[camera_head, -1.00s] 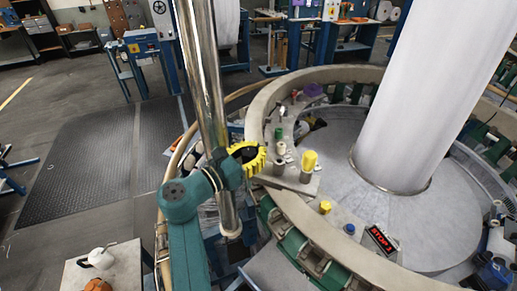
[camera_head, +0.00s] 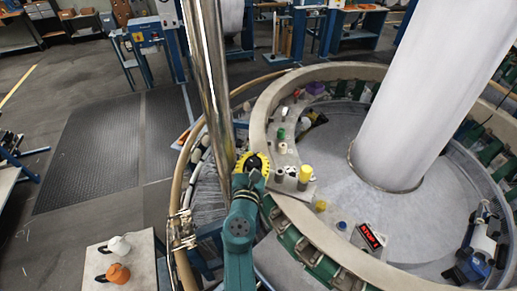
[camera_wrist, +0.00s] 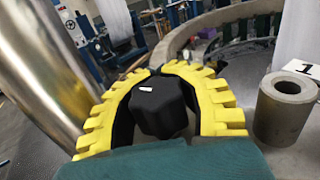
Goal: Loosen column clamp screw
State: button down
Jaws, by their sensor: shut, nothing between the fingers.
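A black faceted knob (camera_wrist: 160,107) with a small white mark shows inside the loop of my gripper (camera_wrist: 155,70) in the wrist view. I take it for the clamp screw's head; the clamp itself is not clear. The yellow toothed fingers curve around the knob, with their tips close together at its far side. I cannot tell whether they touch it. In the head view my gripper (camera_head: 254,161) is beside the lower part of a chrome column (camera_head: 208,85), and my teal wrist hides the column's lower end. The column also shows close on the left in the wrist view (camera_wrist: 45,70).
A grey hollow cylinder (camera_wrist: 284,107) stands close right of the fingers. Small yellow (camera_head: 305,173) and green parts stand on the loom's ring (camera_head: 262,120). A side table (camera_head: 130,258) holds a white pot and an orange pot. The floor mat (camera_head: 95,150) is clear.

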jog(key=shift+a+r+n+y+p, duration=0.15)
jog(key=shift+a+n+y+p, duration=0.1)
jog(key=shift+n+y, duration=0.7)
jog(key=shift+a+r+n+y+p, duration=0.1)
jog(key=shift+r+n+y+p, duration=0.3)
jog(key=shift+y, duration=0.9)
jog(key=shift+a+f+n+y+p, duration=0.1)
jog(key=shift+a+n+y, duration=0.1)
jog(key=shift+n+y, duration=0.8)
jog(key=shift+y, duration=0.35)
jog(key=c, duration=1.5)
grip_release()
jog(key=shift+s+f, duration=0.1)
jog(key=shift+s, duration=0.05)
jog(key=o, duration=0.6)
jog(key=shift+f, duration=0.15)
jog(key=shift+c, duration=0.2)
jog(key=shift+o, duration=0.4)
jog(key=shift+f, duration=0.15)
jog(key=v, duration=1.2)
